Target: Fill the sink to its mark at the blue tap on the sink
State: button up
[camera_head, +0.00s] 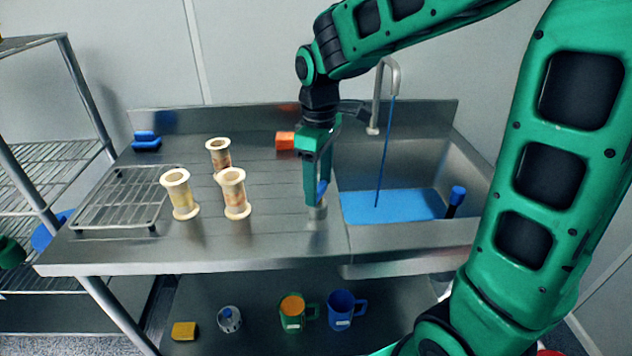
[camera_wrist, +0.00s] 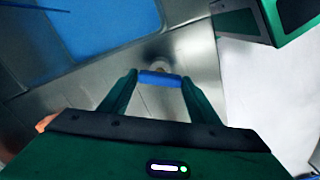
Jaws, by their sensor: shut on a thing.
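The sink (camera_head: 420,160) is set into the right side of the steel counter and holds blue water (camera_head: 395,206) across its bottom. A thin blue stream (camera_head: 385,150) runs from the curved spout (camera_head: 393,75) into the water. My gripper (camera_head: 319,192) is at the counter just left of the sink, shut on the blue tap handle (camera_head: 322,187). In the wrist view, the blue handle (camera_wrist: 160,79) lies between both fingers, above a round metal base. The water (camera_wrist: 100,30) also shows there. I cannot make out the fill mark.
A black item with a blue top (camera_head: 456,196) stands at the sink's right side. Several cream spool-shaped pieces (camera_head: 235,192), a wire rack (camera_head: 120,195), a blue sponge (camera_head: 146,141) and an orange block (camera_head: 285,140) are on the counter. Mugs (camera_head: 341,308) stand on the lower shelf.

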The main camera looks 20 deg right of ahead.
jog(key=m, duration=0.5)
jog(key=shift+w+r+m, duration=0.1)
jog(key=shift+w+m, duration=0.1)
jog(key=shift+m, duration=2.4)
jog(key=o, duration=1)
jog(key=shift+o, duration=0.2)
notch_tip(320, 180, up, 11)
